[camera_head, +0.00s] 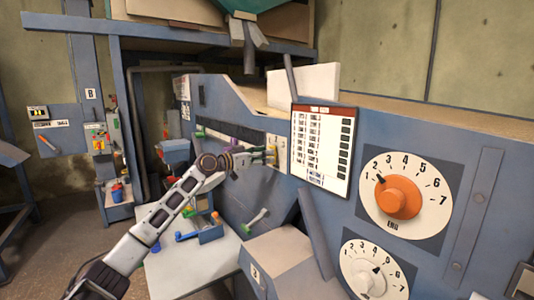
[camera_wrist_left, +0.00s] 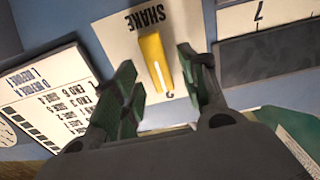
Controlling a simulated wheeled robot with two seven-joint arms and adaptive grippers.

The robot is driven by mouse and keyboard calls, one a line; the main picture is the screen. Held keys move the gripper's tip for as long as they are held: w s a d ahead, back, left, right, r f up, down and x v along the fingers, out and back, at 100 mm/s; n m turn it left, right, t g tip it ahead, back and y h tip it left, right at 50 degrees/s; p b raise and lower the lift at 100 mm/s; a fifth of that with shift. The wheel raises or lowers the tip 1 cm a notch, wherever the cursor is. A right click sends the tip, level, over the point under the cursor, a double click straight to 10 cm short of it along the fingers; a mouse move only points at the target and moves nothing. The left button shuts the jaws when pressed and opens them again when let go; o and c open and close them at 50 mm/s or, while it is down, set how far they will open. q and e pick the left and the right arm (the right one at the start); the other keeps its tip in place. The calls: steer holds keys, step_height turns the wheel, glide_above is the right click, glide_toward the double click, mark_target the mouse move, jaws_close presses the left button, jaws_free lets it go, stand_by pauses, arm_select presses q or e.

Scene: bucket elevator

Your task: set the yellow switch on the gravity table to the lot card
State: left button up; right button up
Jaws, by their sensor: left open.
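The yellow switch (camera_wrist_left: 155,62) is a short bar with a white line along it, on a pale plate (camera_wrist_left: 125,30) marked SHAKE. In the left wrist view, upside down, it lies slightly tilted between the two fingers of my left gripper (camera_wrist_left: 160,80). The fingers are open, with gaps on both sides of the switch. In the head view my left gripper (camera_head: 262,156) reaches the machine's blue front, and the switch is mostly hidden there. A printed card (camera_head: 320,150) with a red header hangs just right of it; it also shows in the left wrist view (camera_wrist_left: 45,98). Its print is too small to read surely.
An orange dial (camera_head: 398,197) and a white dial (camera_head: 369,277) sit on the blue front at right. A grey box (camera_head: 278,262) juts out below the card. A pale table (camera_head: 195,270) with small parts is under my left arm.

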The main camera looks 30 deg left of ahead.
arm_select(q)
steer(key=shift+x, duration=0.85)
jaws_close()
